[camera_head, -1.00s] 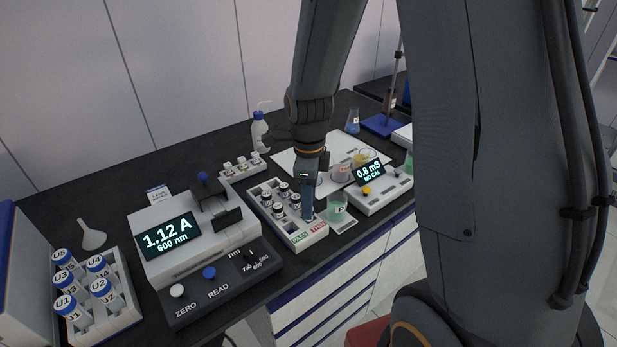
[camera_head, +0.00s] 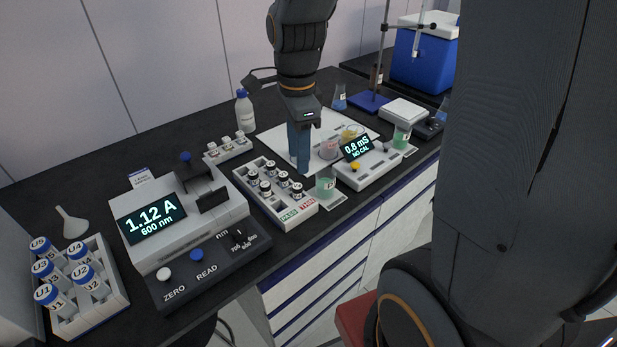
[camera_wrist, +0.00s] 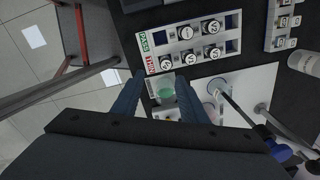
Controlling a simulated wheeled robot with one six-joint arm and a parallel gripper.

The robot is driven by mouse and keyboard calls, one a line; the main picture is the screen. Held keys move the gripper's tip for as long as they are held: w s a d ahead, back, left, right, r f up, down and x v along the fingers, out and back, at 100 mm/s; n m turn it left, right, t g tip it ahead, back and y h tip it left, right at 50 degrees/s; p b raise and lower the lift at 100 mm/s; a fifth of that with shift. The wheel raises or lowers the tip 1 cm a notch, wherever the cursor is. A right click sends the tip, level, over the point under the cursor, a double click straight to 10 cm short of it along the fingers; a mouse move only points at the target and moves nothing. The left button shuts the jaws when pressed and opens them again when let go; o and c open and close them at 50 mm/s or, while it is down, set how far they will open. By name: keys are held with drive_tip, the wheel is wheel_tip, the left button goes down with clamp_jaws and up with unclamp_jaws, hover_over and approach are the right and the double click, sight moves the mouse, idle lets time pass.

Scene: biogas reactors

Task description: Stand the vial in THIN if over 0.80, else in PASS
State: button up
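The photometer display (camera_head: 152,218) reads 1.12 A at 600 nm. The white vial rack (camera_head: 246,184) has PASS (camera_head: 289,215) and THIN (camera_head: 308,205) labels at its front end. Several black-capped vials stand in it: two in the PASS row and three in the THIN row, including a vial (camera_head: 297,190) in the slot closest to the THIN label. The wrist view also shows this vial (camera_wrist: 165,63). The front PASS slot (camera_wrist: 168,36) looks empty. My gripper (camera_head: 299,165) is beside the rack, apart from the vials. In the wrist view its fingers (camera_wrist: 160,78) are spread, with nothing held between them.
A beaker with green liquid (camera_head: 326,186) stands close by the rack's THIN end. A conductivity meter (camera_head: 368,168) reads 0.8 mS. A rack of blue-capped vials (camera_head: 113,290) is front left. A wash bottle (camera_head: 245,112) and small vial holder (camera_head: 226,148) stand behind.

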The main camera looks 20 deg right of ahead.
drive_tip(key=s+f+n, duration=0.2)
drive_tip(key=s+n, duration=0.1)
drive_tip(key=n, duration=0.6)
drive_tip(key=s+f+n+t, duration=0.1)
drive_tip(key=s+n, duration=0.3)
drive_tip(key=n, duration=0.5)
drive_tip(key=shift+s+f+n, duration=0.3)
drive_tip(key=shift+f+n, duration=0.1)
drive_tip(key=shift+c, duration=0.4)
